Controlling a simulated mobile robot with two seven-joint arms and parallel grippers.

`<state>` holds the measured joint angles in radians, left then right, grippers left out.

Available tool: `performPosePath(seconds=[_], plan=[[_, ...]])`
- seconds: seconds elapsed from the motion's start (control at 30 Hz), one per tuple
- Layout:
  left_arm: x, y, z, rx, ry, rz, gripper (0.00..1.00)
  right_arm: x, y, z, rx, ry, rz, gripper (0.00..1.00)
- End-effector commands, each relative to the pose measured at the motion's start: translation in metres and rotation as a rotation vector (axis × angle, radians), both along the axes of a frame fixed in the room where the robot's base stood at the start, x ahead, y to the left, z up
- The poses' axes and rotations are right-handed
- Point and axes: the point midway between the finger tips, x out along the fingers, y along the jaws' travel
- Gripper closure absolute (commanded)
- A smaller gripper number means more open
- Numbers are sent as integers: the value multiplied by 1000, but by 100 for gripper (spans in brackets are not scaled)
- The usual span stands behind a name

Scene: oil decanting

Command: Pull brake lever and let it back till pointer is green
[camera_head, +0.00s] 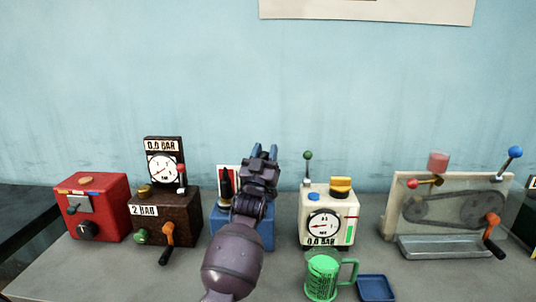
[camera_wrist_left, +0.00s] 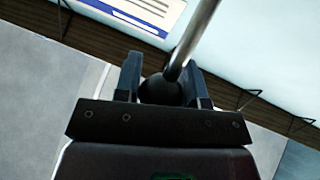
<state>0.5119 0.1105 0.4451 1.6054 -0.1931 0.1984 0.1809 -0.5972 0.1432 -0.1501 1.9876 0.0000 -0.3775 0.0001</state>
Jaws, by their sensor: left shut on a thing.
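A blue box (camera_head: 217,233) stands on the bench, mostly hidden behind my left arm. On it is a small white and red panel (camera_head: 235,171) with a dark upright part (camera_head: 226,187) in front. No green field or clear pointer can be made out on it. My left gripper (camera_head: 262,152) is above the box and points up. In the left wrist view, my left gripper (camera_wrist_left: 162,80) is shut on a black ball knob (camera_wrist_left: 160,91) at the end of a metal lever (camera_wrist_left: 192,42). The lever is hidden in the head view. My right gripper is not in view.
To the left stand a brown gauge box (camera_head: 183,209) and a red box (camera_head: 100,212). To the right are a cream gauge box (camera_head: 312,203), a green mug (camera_head: 322,280), a blue tray (camera_head: 376,281) and a belt rig (camera_head: 410,193).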

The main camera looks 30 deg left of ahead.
Motion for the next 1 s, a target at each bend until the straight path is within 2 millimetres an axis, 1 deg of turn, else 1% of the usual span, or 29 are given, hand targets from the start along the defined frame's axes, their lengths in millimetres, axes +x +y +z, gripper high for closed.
performPosePath(seconds=[0.03,0.2,0.47,0.8,0.83,0.97,1.0], plan=[[-1,-1,-8,-5,13,0,100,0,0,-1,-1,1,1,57],[-4,-3,-12,-7,15,0,100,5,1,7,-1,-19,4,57],[-6,-4,-14,-8,14,-1,100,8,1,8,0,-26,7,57],[-6,-4,-14,-7,15,-2,100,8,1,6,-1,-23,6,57],[-6,-4,-14,-7,15,-2,60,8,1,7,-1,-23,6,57],[-6,-4,-13,-7,13,-1,40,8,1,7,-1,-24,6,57],[-6,-4,-13,-6,12,-1,38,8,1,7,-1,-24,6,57]])
